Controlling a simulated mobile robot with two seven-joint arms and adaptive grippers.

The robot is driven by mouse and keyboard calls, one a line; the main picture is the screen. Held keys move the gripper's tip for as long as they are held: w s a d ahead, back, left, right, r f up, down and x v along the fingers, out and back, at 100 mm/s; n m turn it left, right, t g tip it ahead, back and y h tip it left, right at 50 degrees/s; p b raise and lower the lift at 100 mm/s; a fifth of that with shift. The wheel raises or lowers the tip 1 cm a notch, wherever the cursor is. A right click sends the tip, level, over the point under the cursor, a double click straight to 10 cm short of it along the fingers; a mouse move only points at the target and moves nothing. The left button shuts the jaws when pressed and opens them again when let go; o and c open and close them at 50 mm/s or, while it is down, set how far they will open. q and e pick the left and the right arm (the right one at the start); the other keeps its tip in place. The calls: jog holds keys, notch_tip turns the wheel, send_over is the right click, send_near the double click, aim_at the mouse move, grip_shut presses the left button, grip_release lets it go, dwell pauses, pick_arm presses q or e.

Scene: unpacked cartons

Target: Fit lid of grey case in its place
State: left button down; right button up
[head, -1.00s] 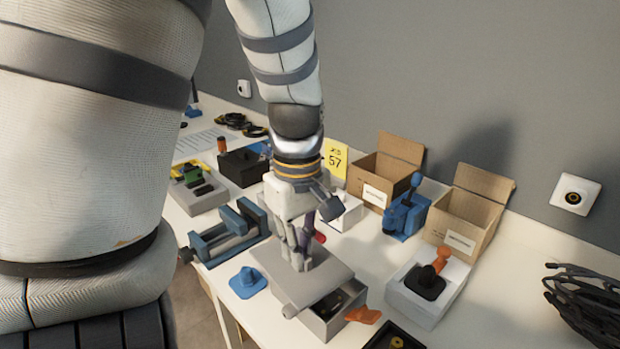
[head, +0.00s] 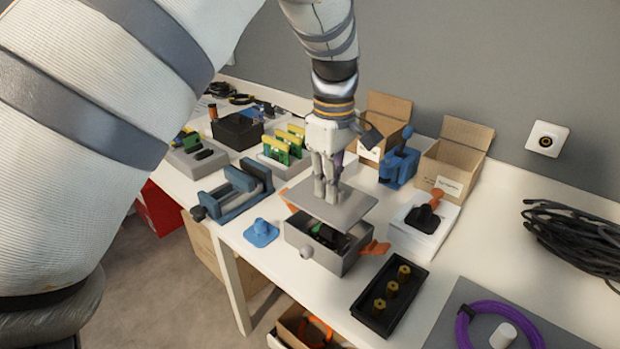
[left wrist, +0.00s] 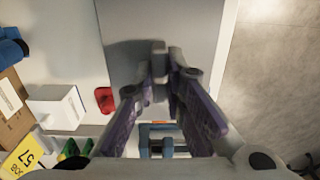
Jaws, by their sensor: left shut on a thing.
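The flat grey lid (head: 352,208) is held by my left gripper (head: 328,194), which is shut on a small grip on its top. The lid is over the back part of the grey case (head: 357,252), apart from its rim. The case stands open on the table; dark and green contents show through its front opening, and its back is hidden by the lid. In the left wrist view the lid (left wrist: 190,25) lies beyond my left gripper (left wrist: 162,73), whose fingers close on the grip. My right gripper is not in view.
A blue piece (head: 261,232) lies left of the case and an orange clip (head: 375,248) touches or nearly touches its right side. A black tray (head: 391,297) with brass parts stands in front right. A blue-grey vise (head: 235,193) is behind left. A white box (head: 424,220) is to the right.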

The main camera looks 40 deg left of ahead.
pick_arm(q)
notch_tip(320, 180, down, 4)
jog(key=shift+w+r+b, duration=0.1)
jog(key=shift+b, duration=0.3)
jog(key=shift+r, duration=0.1)
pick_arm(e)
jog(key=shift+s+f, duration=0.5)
pick_arm(q)
jog(key=shift+f, duration=1.15)
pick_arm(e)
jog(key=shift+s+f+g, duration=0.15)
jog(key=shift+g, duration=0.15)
pick_arm(q)
jog(key=c, duration=1.6)
grip_release()
jog(key=shift+r, duration=0.1)
notch_tip(320, 180, up, 12)
jog(key=shift+f, duration=0.1)
